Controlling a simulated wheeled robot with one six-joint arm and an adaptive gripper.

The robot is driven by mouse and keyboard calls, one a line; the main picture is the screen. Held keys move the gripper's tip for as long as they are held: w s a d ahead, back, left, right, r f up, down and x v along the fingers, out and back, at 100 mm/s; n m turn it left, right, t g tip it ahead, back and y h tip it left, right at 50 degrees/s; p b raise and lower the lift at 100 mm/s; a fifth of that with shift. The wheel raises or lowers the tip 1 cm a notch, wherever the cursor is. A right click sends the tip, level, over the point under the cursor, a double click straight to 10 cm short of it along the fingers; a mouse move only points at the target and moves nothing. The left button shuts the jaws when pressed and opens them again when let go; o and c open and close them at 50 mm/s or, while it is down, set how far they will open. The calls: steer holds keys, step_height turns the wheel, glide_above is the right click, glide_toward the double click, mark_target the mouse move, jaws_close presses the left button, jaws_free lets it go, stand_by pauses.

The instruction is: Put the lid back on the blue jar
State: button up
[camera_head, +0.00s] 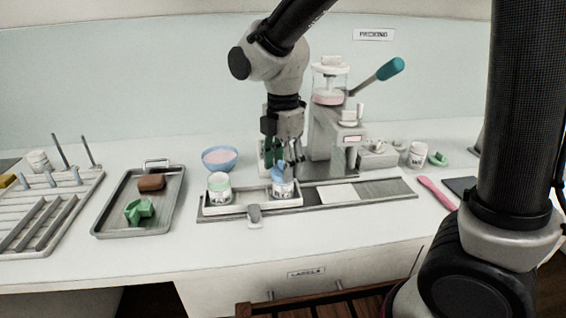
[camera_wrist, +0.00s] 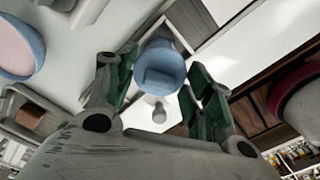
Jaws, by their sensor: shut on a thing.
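The blue lid (camera_head: 282,172) is between the fingers of my gripper (camera_head: 280,160), which is shut on it. In the wrist view the lid (camera_wrist: 160,70) shows its raised grip between the green finger pads. The blue jar (camera_head: 284,190) is white with a printed label and stands upright at the right end of a white tray (camera_head: 240,207). The lid is at the jar's top in the head view; I cannot tell whether it is seated or just above. The jar is mostly hidden under the lid in the wrist view.
A green-banded jar (camera_head: 219,190) stands at the tray's left end. A blue bowl (camera_head: 220,160) is behind it, and a press with a teal handle (camera_head: 388,69) is at the back right. A metal tray (camera_head: 108,222) holds a brown block and green piece. The front counter is clear.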

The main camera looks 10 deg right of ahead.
steer(key=shift+f, duration=0.15)
steer(key=o, duration=0.8)
steer(key=o, duration=0.5)
steer(key=shift+r, duration=2.3)
